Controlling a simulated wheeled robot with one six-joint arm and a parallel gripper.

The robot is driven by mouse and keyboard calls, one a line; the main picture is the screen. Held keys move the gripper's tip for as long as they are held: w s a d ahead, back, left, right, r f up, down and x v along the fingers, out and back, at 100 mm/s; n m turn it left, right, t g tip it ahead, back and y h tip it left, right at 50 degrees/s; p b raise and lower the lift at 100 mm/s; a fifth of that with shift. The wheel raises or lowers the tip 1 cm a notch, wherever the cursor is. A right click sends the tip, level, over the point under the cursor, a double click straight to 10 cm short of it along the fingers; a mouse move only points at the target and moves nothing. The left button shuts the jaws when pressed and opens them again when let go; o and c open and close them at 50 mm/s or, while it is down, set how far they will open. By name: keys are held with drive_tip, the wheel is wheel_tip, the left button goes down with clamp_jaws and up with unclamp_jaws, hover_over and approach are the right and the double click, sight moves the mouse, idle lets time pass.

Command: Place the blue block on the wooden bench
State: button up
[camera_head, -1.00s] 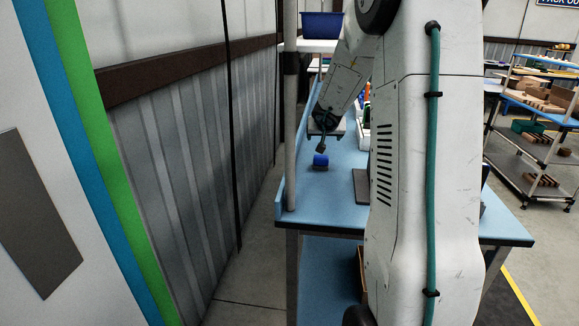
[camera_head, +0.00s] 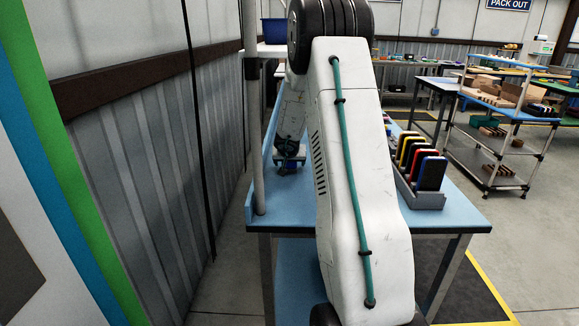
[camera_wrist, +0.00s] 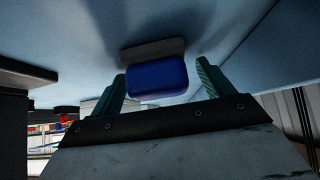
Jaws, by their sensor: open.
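The blue block (camera_wrist: 158,82) shows in the wrist view with one greenish finger on each side of it. My gripper (camera_wrist: 161,72) is open around the block, with a visible gap on the right; contact on the left is unclear. A grey strip or shadow (camera_wrist: 150,51) lies beside the block on the light-blue surface. In the head view my gripper (camera_head: 290,153) is low over the left part of the light-blue table, and the block is small and mostly hidden under it. I cannot make out a wooden bench with certainty.
A light-blue table (camera_head: 456,213) bears a grey rack (camera_head: 424,199) of colored items right of my arm. A metal post (camera_head: 252,130) and corrugated wall (camera_head: 160,170) stand close on the left. A shelf cart (camera_head: 489,160) stands at the right.

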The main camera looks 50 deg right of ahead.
drive_tip(key=c, duration=1.2)
drive_tip(key=shift+r, duration=0.1)
drive_tip(key=shift+r, duration=1.6)
drive_tip(key=s+a, duration=0.2)
drive_tip(key=s, duration=0.2)
drive_tip(key=s+a+r, duration=0.1)
drive_tip(key=s+a, duration=0.2)
drive_tip(key=s, duration=0.2)
drive_tip(key=s+a, duration=0.2)
drive_tip(key=s, duration=0.2)
drive_tip(key=shift+s+a+r, duration=0.15)
drive_tip(key=shift+s+r, duration=0.2)
drive_tip(key=shift+s, duration=0.05)
drive_tip(key=shift+s+a, duration=0.1)
drive_tip(key=shift+s, duration=0.1)
drive_tip(key=shift+a, duration=0.1)
